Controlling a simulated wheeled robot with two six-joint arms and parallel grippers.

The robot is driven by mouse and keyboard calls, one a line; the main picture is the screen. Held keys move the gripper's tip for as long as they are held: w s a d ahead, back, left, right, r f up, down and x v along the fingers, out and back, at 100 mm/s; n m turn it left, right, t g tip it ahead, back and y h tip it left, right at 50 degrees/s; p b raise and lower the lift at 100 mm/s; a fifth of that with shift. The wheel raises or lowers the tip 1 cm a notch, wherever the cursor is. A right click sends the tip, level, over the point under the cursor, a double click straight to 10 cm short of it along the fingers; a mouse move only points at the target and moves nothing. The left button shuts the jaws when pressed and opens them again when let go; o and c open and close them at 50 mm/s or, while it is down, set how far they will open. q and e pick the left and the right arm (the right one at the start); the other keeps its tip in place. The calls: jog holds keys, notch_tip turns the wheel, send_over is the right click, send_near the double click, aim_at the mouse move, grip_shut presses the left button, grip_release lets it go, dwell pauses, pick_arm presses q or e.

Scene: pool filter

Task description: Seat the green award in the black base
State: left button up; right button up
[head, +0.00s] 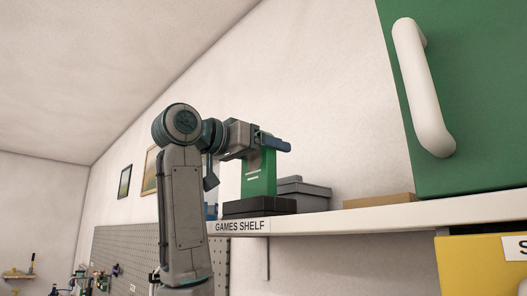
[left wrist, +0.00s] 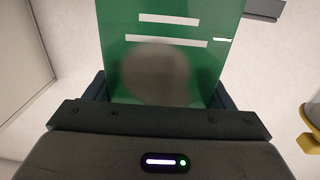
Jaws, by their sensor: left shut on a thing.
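The green award (head: 260,174) is an upright green plate with white lines on it. It stands directly above the black base (head: 258,207), which sits on the games shelf near its left end. The award's lower edge meets the top of the base in the head view; I cannot tell whether it is in a slot. My left gripper (head: 268,144) is shut on the upper part of the award. In the left wrist view the award (left wrist: 170,45) fills the space between the fingers. My right gripper is not in view.
The shelf (head: 360,221) carries a "GAMES SHELF" label. A grey box (head: 305,191) stands close behind the base, and a flat tan box (head: 380,200) lies further right. A green cabinet door with a white handle (head: 424,90) is at upper right.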

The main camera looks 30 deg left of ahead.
aim_at(253, 157)
pick_arm(q)
jog(key=shift+f+b, duration=0.35)
jog(key=shift+f, duration=0.15)
jog(key=shift+f+b, duration=0.4)
jog(key=shift+f, duration=0.05)
jog(key=o, duration=1.3)
jog(key=shift+r, duration=0.1)
jog(key=shift+s, duration=0.1)
jog(key=shift+s+a, duration=0.25)
jog(key=shift+s, duration=0.2)
jog(key=shift+b+v, duration=0.85)
jog(key=shift+v, duration=1.1)
